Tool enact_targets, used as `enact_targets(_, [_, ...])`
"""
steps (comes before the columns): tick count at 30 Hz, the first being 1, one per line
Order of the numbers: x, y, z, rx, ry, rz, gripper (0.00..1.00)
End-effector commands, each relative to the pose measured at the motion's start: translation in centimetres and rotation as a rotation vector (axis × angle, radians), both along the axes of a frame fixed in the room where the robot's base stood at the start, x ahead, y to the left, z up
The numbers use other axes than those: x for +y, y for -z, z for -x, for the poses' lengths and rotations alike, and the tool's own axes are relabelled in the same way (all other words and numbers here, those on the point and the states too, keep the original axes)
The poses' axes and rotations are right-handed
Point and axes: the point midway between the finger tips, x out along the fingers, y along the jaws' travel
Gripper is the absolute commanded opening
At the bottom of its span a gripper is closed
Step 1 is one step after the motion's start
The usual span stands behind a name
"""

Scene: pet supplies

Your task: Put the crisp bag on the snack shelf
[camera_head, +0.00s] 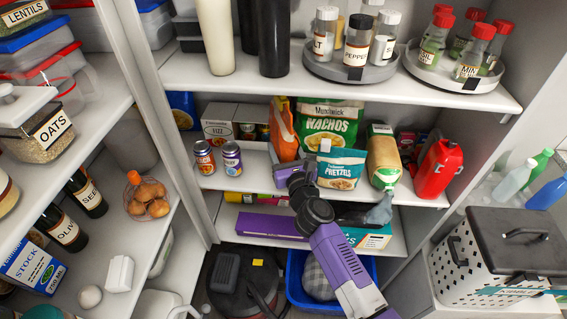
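Several snack bags stand on the middle shelf (235,182) of the rear unit. They include a green nachos bag (330,122), a teal and white pretzels bag (342,168) in front of it, and an orange bag (283,128) to the left. I cannot tell for sure which one is the crisp bag. My purple and black arm reaches up from the bottom right, and my gripper (298,172) is at the front of this shelf, just left of the pretzels bag and below the orange bag. Its fingers are too small and too hidden to show whether they are open, or touching a bag.
Two cans (205,158) stand left on the shelf; a tan packet (383,157) and a red container (438,168) stand right. Spice turntables (350,70) are above. A lower shelf (395,243) holds boxes. A perforated white bin (480,262) stands at right, a loaded side shelf at left.

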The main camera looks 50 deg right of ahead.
Motion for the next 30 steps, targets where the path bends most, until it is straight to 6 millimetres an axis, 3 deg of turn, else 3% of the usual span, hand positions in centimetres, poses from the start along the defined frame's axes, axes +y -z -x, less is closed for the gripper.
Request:
enact_targets(4, [0.2, 1.8, 0.1, 0.002, -0.002, 0.001, 0.0])
enact_targets(16, [0.2, 3.7, 0.1, 0.001, -0.001, 0.0, 0.0])
enact_targets(24, [0.2, 6.9, 0.1, 0.001, -0.001, 0.0, 0.0])
enact_targets(30, [-0.1, 7.0, -0.2, 0.001, -0.002, 0.0, 0.0])
